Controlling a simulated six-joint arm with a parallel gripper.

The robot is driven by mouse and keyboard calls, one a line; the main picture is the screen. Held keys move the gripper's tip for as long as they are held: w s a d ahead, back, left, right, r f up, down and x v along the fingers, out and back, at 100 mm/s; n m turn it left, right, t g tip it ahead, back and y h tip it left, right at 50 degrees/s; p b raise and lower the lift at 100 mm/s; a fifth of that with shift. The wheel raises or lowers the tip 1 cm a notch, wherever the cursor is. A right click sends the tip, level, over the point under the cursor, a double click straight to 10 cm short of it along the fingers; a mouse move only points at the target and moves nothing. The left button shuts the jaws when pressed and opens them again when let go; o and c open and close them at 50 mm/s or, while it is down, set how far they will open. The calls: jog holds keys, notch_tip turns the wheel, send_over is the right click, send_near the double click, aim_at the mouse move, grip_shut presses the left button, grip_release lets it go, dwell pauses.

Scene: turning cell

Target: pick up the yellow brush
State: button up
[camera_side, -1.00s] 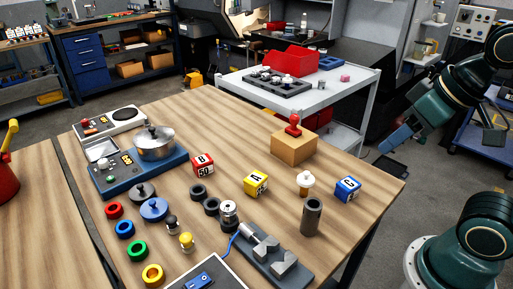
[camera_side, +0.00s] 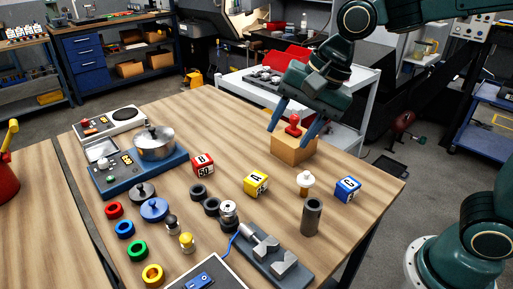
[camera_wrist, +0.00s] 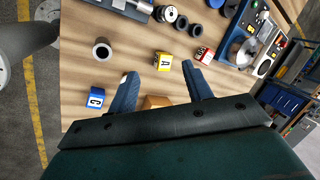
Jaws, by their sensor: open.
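A small piece with a yellow knob and a pale lower part (camera_side: 187,242) stands upright near the front of the wooden table in the side view. It looks like the yellow brush, but it is too small to be sure. I cannot make it out in the wrist view. My gripper (camera_side: 296,127) is open and empty, pointing down over the tan block (camera_side: 290,154) with a red-knobbed piece (camera_side: 294,122) on top, far to the right of and behind the yellow piece. In the wrist view my gripper (camera_wrist: 158,72) shows both fingers apart.
A dark-topped piece (camera_side: 172,223) stands close behind the yellow one. Coloured rings, a blue lid (camera_side: 154,209) and a grey V-block fixture (camera_side: 275,259) lie around it. Lettered cubes (camera_side: 256,184) and a grey cylinder (camera_side: 312,216) stand between it and my gripper.

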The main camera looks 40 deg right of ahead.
jog(key=w+a+f+m+g+y, duration=0.1)
jog(key=w+a+f+m, duration=0.35)
jog(key=a, duration=0.35)
jog(key=m+g, duration=0.2)
jog(key=m, duration=0.4)
send_near(186, 236)
notch_tip(186, 236, up, 3)
jog(key=d, duration=0.2)
jog(key=shift+f+n+y, duration=0.25)
jog(key=shift+y, duration=0.15)
jog(key=shift+f, duration=0.15)
jog(key=shift+x, duration=4.15)
jog(key=shift+a, duration=0.1)
jog(key=shift+x, duration=2.6)
